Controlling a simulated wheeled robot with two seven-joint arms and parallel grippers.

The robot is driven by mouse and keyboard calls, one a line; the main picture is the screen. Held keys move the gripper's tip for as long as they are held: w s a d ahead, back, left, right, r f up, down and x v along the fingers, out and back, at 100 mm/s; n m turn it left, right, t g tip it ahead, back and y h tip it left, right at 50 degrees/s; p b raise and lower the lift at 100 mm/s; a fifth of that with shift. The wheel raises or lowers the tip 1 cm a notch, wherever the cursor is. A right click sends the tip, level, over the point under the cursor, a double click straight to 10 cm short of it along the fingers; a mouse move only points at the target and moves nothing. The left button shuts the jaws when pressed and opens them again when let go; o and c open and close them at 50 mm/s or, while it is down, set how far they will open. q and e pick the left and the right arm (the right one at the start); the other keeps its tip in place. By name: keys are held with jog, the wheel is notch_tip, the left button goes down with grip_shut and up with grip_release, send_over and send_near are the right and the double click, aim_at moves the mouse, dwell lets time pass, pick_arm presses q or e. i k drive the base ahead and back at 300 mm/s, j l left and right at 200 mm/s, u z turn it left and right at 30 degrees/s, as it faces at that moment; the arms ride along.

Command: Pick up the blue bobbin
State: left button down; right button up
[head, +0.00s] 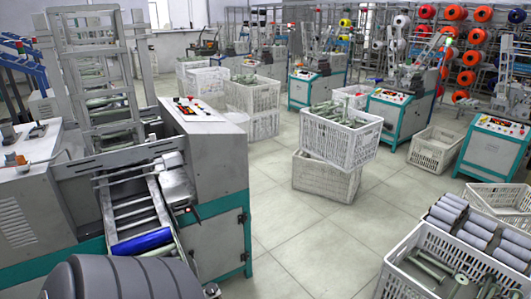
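The blue bobbin (142,242) lies crosswise at the low front end of the sloping chute (135,205) of the near winding machine, in the lower left of the head view. It shows as a short blue cylinder. Its lower edge is close to a dark grey rounded part at the bottom of the picture, which looks like part of my own body. Neither of my grippers can be made out in this view.
The near winding machine (215,150) has a grey housing beside the chute. A white crate (400,285) with grey rolls and green bobbins stands at lower right. Stacked crates (325,175) stand mid-floor. The tiled floor (290,235) between them is clear.

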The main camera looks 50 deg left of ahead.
aim_at(132, 247)
jog(key=u, duration=2.65)
